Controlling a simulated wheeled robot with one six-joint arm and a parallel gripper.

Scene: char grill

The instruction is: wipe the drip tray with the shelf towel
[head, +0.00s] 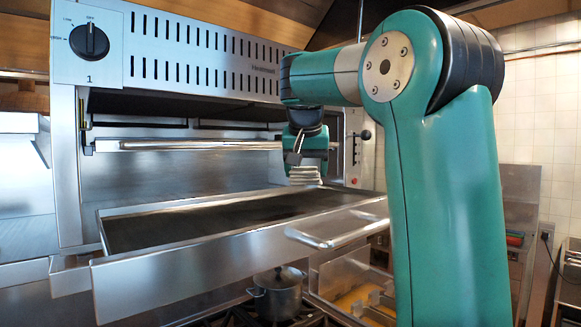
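The drip tray (180,268) is a wide, shallow steel pan with a dark floor, pulled out from under the grill. A bar handle (345,238) sits on its front right. My gripper (306,165) hangs above the tray's right rear part. It appears shut on a small pale, layered bundle, which looks like the folded towel (306,175). The fingers are small and partly hidden. I cannot tell whether the towel touches the tray floor.
The grill's steel hood (210,50) with a black knob (89,40) overhangs the tray's rear. A horizontal bar (190,145) runs beneath it. A lidded pot (277,295) stands on a stove below. Pans with yellow contents (358,298) lie lower right.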

